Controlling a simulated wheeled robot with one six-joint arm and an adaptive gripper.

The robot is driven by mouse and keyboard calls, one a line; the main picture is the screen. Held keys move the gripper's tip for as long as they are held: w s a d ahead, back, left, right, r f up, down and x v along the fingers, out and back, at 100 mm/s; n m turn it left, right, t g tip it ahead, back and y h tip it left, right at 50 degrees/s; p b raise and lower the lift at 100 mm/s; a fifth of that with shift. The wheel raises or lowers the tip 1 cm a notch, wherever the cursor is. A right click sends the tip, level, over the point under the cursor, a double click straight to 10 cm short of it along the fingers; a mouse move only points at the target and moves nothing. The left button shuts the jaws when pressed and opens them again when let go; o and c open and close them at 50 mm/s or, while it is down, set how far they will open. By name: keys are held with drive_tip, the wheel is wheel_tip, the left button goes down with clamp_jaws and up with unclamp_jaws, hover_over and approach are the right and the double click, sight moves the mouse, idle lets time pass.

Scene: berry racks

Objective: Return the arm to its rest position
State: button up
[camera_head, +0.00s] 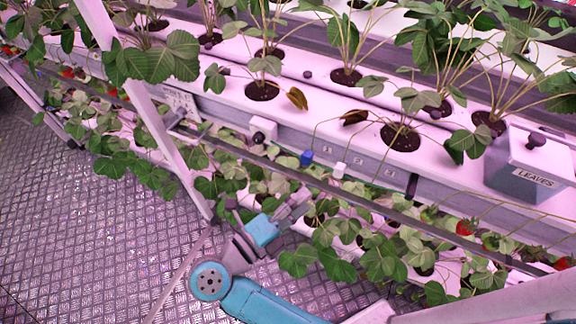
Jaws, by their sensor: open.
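My arm (265,302) comes in from the bottom edge, with teal links and a grey wrist. It bends upward at a round joint, in front of the berry rack. My gripper (298,203) is at the end, open and with nothing seen in it. It points up and to the right, near the lower row of plants and below the rack's front rail. Leaves close behind blur its fingertips, so I cannot tell whether they touch a plant.
The upper gutter (310,118) holds potted strawberry plants. A grey box marked LEAVES (528,182) stands on it at right. Two brownish leaves (297,98) lie near the pots. Red berries (465,228) hang at lower right. A slanted post (150,115) stands left. The metal floor (90,240) is clear.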

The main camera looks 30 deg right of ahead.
drive_tip(key=shift+d, duration=0.1)
drive_tip(key=s+d+r+n+t+y, duration=0.3)
drive_tip(key=s+n+t+y, duration=0.15)
drive_tip(key=n+t, duration=0.6)
drive_tip(key=s+d+r+n+t+y, duration=0.3)
drive_tip(key=s+n+t, duration=0.3)
drive_tip(key=n+t, duration=0.4)
drive_tip(key=s+a+f+n+g+y, duration=0.3)
drive_tip(key=s+f+n+g+y, duration=0.7)
drive_tip(key=s+f+n, duration=0.2)
drive_tip(key=shift+s+a+f, duration=0.3)
drive_tip(key=shift+s+a, duration=0.05)
drive_tip(key=shift+s, duration=0.3)
drive_tip(key=shift+o, duration=0.2)
drive_tip(key=shift+n, duration=0.25)
idle(2.3)
